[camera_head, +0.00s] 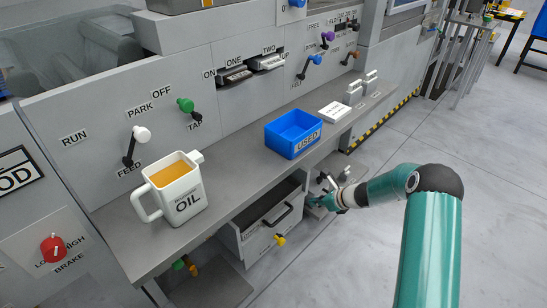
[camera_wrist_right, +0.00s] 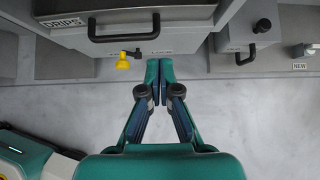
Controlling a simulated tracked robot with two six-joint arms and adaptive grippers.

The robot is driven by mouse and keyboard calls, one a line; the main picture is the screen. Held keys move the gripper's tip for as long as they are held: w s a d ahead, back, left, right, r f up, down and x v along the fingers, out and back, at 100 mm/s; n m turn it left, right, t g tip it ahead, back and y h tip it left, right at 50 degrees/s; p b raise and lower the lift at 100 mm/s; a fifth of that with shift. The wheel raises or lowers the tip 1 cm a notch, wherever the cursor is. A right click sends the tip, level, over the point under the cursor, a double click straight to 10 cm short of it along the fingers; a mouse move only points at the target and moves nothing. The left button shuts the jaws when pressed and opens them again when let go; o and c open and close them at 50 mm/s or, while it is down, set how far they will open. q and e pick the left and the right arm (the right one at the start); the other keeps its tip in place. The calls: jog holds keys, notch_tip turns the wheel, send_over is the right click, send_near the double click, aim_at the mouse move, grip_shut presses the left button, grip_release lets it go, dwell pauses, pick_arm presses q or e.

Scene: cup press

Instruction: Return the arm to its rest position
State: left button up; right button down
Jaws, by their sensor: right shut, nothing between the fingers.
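My right arm (camera_head: 428,235) reaches in from the lower right in the head view. Its gripper (camera_head: 318,202) is low in front of the counter, beside the open drawer (camera_head: 262,228). In the right wrist view the gripper (camera_wrist_right: 160,66) is shut, its teal fingertips together and empty, over the pale floor just short of the drawer front. A dark handle (camera_wrist_right: 124,30) and a yellow knob (camera_wrist_right: 123,64) on that front show ahead of the fingertips. The fingers look apart from both. My left gripper is not in view.
On the counter (camera_head: 232,178) stand a white OIL mug (camera_head: 182,196) with amber liquid, a blue USED bin (camera_head: 293,135) and a white block (camera_head: 335,111). Levers (camera_head: 138,141) stick out of the panel. A second compartment (camera_wrist_right: 243,38) lies right of the gripper.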

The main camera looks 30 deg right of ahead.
jog(key=s+a+f+n+g+y, duration=0.2)
jog(key=a+n, duration=0.1)
jog(key=a, duration=0.7)
jog(key=s+a+f+n+g+y, duration=0.1)
jog(key=a+f+n+g, duration=0.1)
jog(key=a, duration=0.9)
jog(key=s+a+f+n+g+h, duration=0.15)
jog(key=s+a+n, duration=0.25)
jog(key=s+n, duration=0.4)
jog(key=s+a+f+n+g, duration=0.2)
jog(key=s+a+n, duration=0.2)
jog(key=s+n, duration=0.4)
jog(key=s+a+f+n+g, duration=0.2)
jog(key=s+a+n, duration=0.3)
jog(key=s, duration=0.5)
notch_tip(320, 180, up, 32)
jog(key=w+n+t+p, duration=0.1)
jog(key=n+p, duration=0.3)
jog(key=p, duration=2.7)
jog(key=shift+w+d+n, duration=0.3)
